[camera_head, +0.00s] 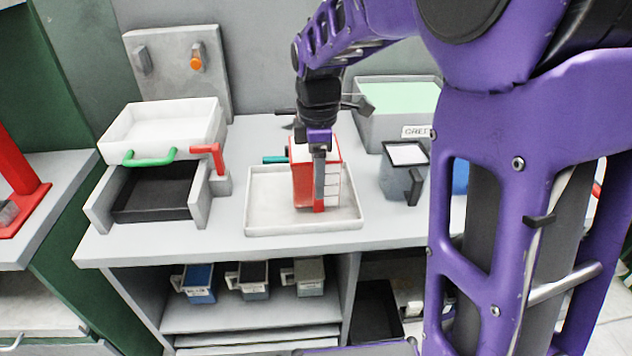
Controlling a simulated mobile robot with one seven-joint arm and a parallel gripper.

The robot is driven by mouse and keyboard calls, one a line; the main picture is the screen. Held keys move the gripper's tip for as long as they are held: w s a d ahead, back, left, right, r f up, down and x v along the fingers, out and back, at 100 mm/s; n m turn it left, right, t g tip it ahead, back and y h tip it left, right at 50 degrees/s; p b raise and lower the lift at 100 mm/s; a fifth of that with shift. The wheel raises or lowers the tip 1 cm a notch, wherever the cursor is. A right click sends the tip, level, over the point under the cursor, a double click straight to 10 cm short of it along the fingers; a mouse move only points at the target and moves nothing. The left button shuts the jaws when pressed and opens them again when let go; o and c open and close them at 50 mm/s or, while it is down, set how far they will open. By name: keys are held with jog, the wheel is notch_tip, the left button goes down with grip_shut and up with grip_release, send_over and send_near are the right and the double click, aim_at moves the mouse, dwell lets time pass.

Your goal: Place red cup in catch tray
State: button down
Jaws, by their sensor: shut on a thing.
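The red cup (301,186), a boxy red container with a white marked panel on its right face, is upright in the middle of the catch tray. The catch tray (262,213) is a shallow white tray on the grey counter. My gripper (319,180) comes down from above and is shut on the red cup, with a grey finger against its front face. The far finger is hidden. Whether the cup's bottom touches the tray floor cannot be told.
A white tray with a green handle (148,157) sits over a black bin at left, beside a red lever (208,152). A dark grey cup (404,170) stands right of the catch tray. A green-filled grey bin (398,105) is behind. Several cups sit on the shelf below.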

jog(key=shift+f, duration=1.25)
jog(key=shift+c, duration=0.9)
grip_release()
notch_tip(320, 180, up, 12)
jog(key=shift+r+p, duration=0.15)
jog(key=shift+p, duration=0.85)
